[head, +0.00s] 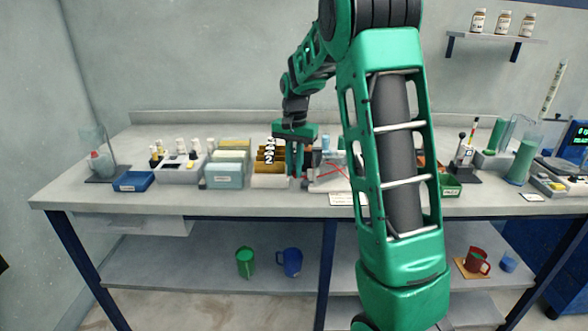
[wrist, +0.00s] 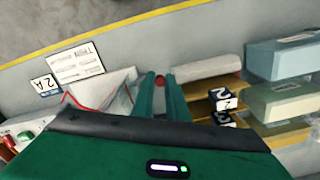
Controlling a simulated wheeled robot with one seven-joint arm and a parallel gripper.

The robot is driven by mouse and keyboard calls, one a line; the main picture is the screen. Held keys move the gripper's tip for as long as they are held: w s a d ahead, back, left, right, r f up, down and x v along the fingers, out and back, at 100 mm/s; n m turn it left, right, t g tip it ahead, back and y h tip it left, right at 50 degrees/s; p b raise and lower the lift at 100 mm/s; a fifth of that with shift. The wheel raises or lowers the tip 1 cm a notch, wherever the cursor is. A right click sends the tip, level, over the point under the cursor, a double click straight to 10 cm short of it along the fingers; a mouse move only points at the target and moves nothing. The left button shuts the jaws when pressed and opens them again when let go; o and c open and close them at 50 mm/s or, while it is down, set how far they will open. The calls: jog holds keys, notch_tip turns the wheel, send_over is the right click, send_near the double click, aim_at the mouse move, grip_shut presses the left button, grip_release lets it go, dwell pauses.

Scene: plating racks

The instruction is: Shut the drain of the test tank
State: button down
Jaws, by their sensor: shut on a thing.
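The test tank, a clear box with red lines on it (head: 326,184), stands on the bench just right of my gripper, partly hidden by my arm. It also shows at the left in the wrist view (wrist: 112,92). My gripper (head: 296,170) points down between the tank and a numbered rack. In the wrist view its two green fingers (wrist: 160,84) are closed on a small red part (wrist: 160,79), which looks like the drain's handle. The fingers hide most of it, and I cannot tell whether the drain is open or shut.
The yellow rack with black number tags (head: 267,181) stands close on the left of my gripper. Pale green boxes (head: 223,181) and a blue tray (head: 133,182) are further left. A printed card (wrist: 76,63) lies in front of the tank. The bench's front strip is mostly clear.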

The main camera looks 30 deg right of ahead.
jog(key=shift+s, duration=0.15)
jog(key=n, duration=0.2)
jog(key=s+n, duration=0.1)
jog(key=n, duration=0.1)
jog(key=shift+s, duration=0.1)
jog(key=n, duration=0.1)
jog(key=s+n, duration=0.1)
jog(key=n, duration=0.1)
jog(key=shift+s+n, duration=0.1)
jog(key=shift+n, duration=0.2)
jog(key=n, duration=0.2)
jog(key=s+n, duration=0.1)
jog(key=shift+d+n, duration=0.3)
jog(key=shift+n, duration=0.1)
jog(key=shift+s+d+n, duration=0.25)
jog(key=shift+n, duration=0.75)
jog(key=shift+s+d+n, duration=0.2)
jog(key=shift+n, duration=0.8)
jog(key=c, duration=1.7)
grip_release()
jog(key=shift+c, duration=0.2)
jog(key=shift+d, duration=0.1)
